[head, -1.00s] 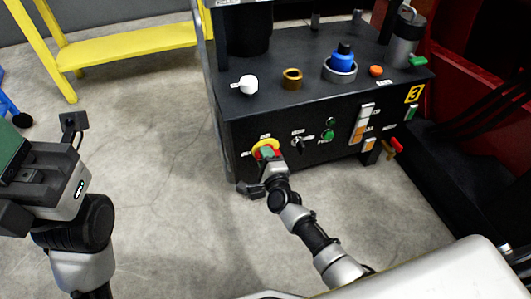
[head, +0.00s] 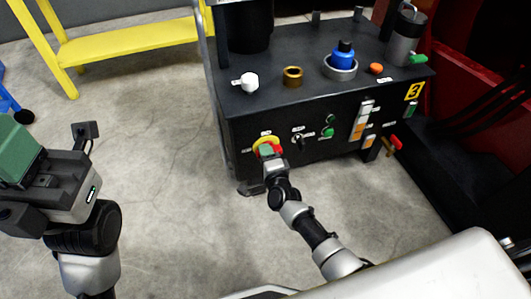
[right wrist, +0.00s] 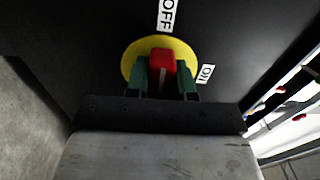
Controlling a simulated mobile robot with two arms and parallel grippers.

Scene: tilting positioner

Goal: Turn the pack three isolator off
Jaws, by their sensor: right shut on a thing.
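The pack three isolator is a red handle on a yellow round plate (head: 263,140), on the front face of the black unit marked 3. In the right wrist view the red handle (right wrist: 162,66) stands between the green fingers of my right gripper (right wrist: 166,76), which is shut on it. An OFF label (right wrist: 167,14) is above the yellow plate and an ON label (right wrist: 205,73) is at its right. My right gripper also shows in the head view (head: 268,152), covering part of the handle. My left gripper (head: 18,150) is at the left edge, away from the unit; its fingertips are not clear.
The black unit (head: 240,130) carries a switch (head: 299,140), green buttons (head: 328,131) and a red-handled valve (head: 396,142). On top are a white knob (head: 249,82), brass ring (head: 292,76) and blue knob (head: 343,58). A yellow bench (head: 130,43) stands behind open floor.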

